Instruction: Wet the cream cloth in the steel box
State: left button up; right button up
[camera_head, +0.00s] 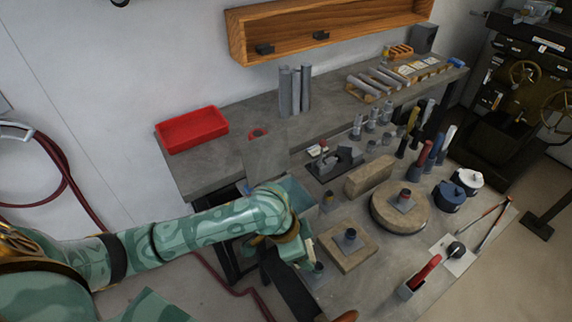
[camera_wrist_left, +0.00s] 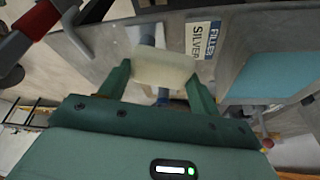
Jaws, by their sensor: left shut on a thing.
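The cream cloth (camera_wrist_left: 165,68) is a small pale pad in the left wrist view, held between the fingertips of my left gripper (camera_wrist_left: 158,88), which is shut on it. In the same view a grey box with blue water (camera_wrist_left: 282,80), which looks like the steel box, lies to the right of the fingers. The cloth is apart from the water. In the head view the box's blue-green inside (camera_head: 293,190) shows partly behind my left arm. My left gripper (camera_head: 303,252) points down at the bench there, and its fingertips and the cloth are mostly hidden. My right gripper is not in view.
A "SILVER FILLER" label (camera_wrist_left: 203,40) lies close to the cloth. A red tray (camera_head: 191,130) is at the back left. Several tools crowd the right.

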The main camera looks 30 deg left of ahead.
pick_arm(q)
jog(key=w+a+r+m+g+p, duration=0.1)
jog(key=w+a+r+m, duration=0.1)
jog(key=w+a+r, duration=0.35)
jog(key=w+a+r+m+g+p, duration=0.1)
jog(key=w+a+r+m+p, duration=0.15)
jog(key=w+a, duration=0.45)
jog(key=shift+h, duration=0.5)
jog(key=shift+w+d+f+b, duration=0.15)
jog(key=shift+d+f+b, duration=0.05)
jog(key=shift+f+b, duration=1.6)
jog(key=shift+w+d+f+b, duration=0.15)
jog(key=shift+f+b, duration=1.3)
jog(key=shift+f, duration=0.65)
jog(key=shift+w+d+f+b, duration=0.15)
jog(key=shift+d+f+b, duration=0.05)
jog(key=shift+f+b, duration=1.6)
jog(key=shift+f, duration=0.15)
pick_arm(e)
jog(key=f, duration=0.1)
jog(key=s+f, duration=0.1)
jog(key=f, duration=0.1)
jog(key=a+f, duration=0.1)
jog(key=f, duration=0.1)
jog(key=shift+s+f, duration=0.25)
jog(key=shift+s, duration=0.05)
